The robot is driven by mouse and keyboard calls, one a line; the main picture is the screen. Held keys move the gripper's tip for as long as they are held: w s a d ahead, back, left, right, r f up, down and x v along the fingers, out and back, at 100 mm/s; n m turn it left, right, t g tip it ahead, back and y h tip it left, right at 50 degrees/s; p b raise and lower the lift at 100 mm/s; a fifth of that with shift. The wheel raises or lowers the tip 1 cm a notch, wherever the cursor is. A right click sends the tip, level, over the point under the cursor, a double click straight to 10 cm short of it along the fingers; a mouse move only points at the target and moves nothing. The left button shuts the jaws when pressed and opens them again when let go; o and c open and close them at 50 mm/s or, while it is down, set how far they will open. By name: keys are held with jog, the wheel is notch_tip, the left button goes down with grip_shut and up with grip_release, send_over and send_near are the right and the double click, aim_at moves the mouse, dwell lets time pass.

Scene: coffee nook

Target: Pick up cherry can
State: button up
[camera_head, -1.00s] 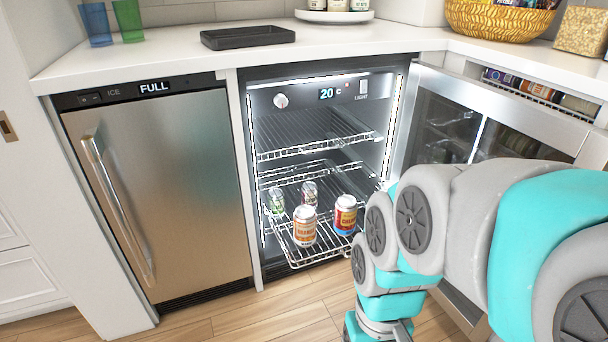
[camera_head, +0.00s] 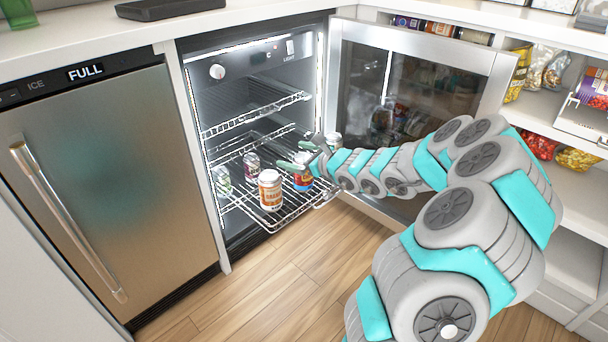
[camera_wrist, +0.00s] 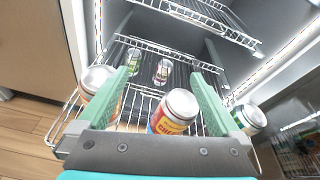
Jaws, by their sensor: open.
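The red and yellow can (camera_wrist: 174,112), its label partly readable as "CHE", looks like the cherry can. It stands upright on the pulled-out lower wire rack (camera_head: 265,222) of the open fridge. In the head view the same can (camera_head: 303,182) is partly hidden by my gripper (camera_head: 287,155). In the wrist view my gripper (camera_wrist: 162,76) is open, with one green finger to each side of the can. The can appears near the palm between the fingers; contact cannot be told.
An orange and white can (camera_head: 270,190) stands left of the cherry can. Two smaller cans (camera_head: 222,180) (camera_head: 252,166) stand further back. Another can (camera_wrist: 249,118) is outside the right finger. The upper rack (camera_head: 255,112) is empty; the open glass door (camera_head: 410,95) is at right.

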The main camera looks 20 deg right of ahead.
aim_at(303, 159)
jog(key=d+f+m, duration=0.1)
jog(key=d, duration=0.1)
jog(key=d+f+m+h, duration=0.1)
jog(key=d+f, duration=0.1)
jog(key=shift+s+d+f+h, duration=0.1)
jog(key=shift+d+f+h, duration=0.1)
jog(key=shift+d+h, duration=0.1)
jog(key=f+m, duration=0.1)
jog(key=f, duration=0.1)
jog(key=f+m, duration=0.1)
jog(key=shift+d+f+g+h+p, duration=0.2)
jog(key=shift+f+g+h+p, duration=0.1)
jog(key=shift+f+g, duration=0.1)
jog(key=shift+r+p+x, duration=0.2)
jog(key=shift+p+x, duration=0.05)
jog(key=shift+x, duration=1.65)
jog(key=shift+r+p+x, duration=0.15)
jog(key=shift+p+x, duration=0.05)
jog(key=shift+x, duration=1.65)
jog(key=shift+c, duration=0.2)
grip_shut()
